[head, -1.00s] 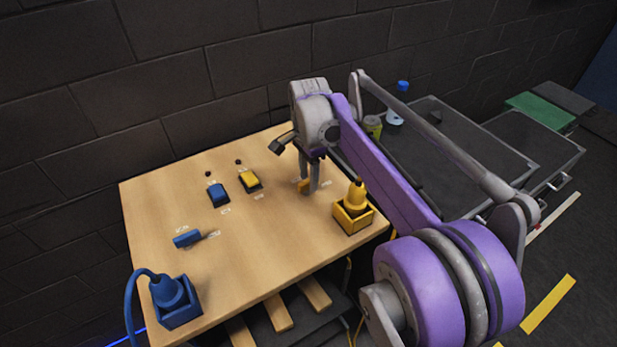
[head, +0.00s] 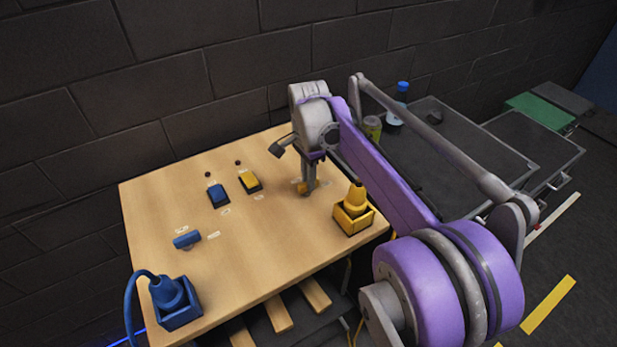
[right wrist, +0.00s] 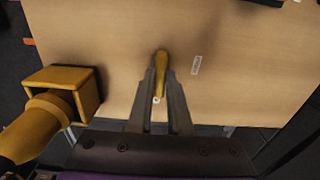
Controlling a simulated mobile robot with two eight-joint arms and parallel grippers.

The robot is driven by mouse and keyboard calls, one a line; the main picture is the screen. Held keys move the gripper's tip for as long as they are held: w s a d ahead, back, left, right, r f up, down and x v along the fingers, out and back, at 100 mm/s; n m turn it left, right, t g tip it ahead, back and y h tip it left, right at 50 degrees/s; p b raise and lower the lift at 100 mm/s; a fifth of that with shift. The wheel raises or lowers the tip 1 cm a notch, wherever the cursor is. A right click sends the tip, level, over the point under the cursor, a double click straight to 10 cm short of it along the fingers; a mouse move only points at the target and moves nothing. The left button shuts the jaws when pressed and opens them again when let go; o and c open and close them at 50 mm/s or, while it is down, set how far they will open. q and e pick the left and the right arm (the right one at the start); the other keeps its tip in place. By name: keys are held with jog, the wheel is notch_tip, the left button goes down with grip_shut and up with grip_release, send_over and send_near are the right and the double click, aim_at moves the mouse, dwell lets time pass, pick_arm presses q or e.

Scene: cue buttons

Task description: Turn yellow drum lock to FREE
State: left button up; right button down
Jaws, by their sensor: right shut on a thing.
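The yellow drum lock (head: 302,187) is a small yellow knob on the wooden table, mostly hidden behind my right gripper (head: 308,190) in the head view. In the right wrist view the yellow lock (right wrist: 161,62) shows as a narrow upright bar between the fingertips. My right gripper (right wrist: 161,90) is shut on it, pointing down at the table. A small white label (right wrist: 196,65) lies to the right of the lock; its text is too small to read surely. My left gripper is not in view.
A yellow socket box with a yellow plug (head: 353,212) stands right of the lock. A blue lock (head: 187,240), a blue button (head: 218,195), a yellow button (head: 250,181) and a blue plug box (head: 178,304) are on the wooden table (head: 250,240). Dark carts stand at right.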

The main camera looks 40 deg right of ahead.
jog(key=shift+n, duration=0.3)
jog(key=n, duration=0.3)
jog(key=shift+w+n, duration=0.15)
jog(key=shift+n, duration=0.15)
jog(key=n, duration=0.4)
jog(key=shift+w+n+p, duration=0.1)
jog(key=shift+n+p, duration=0.2)
jog(key=shift+p, duration=0.05)
jog(key=n, duration=0.4)
jog(key=shift+w+a, duration=0.1)
jog(key=shift+a, duration=0.05)
jog(key=shift+a+n, duration=0.15)
jog(key=shift+n, duration=2.35)
jog(key=c, duration=0.8)
grip_release()
jog(key=shift+c, duration=0.2)
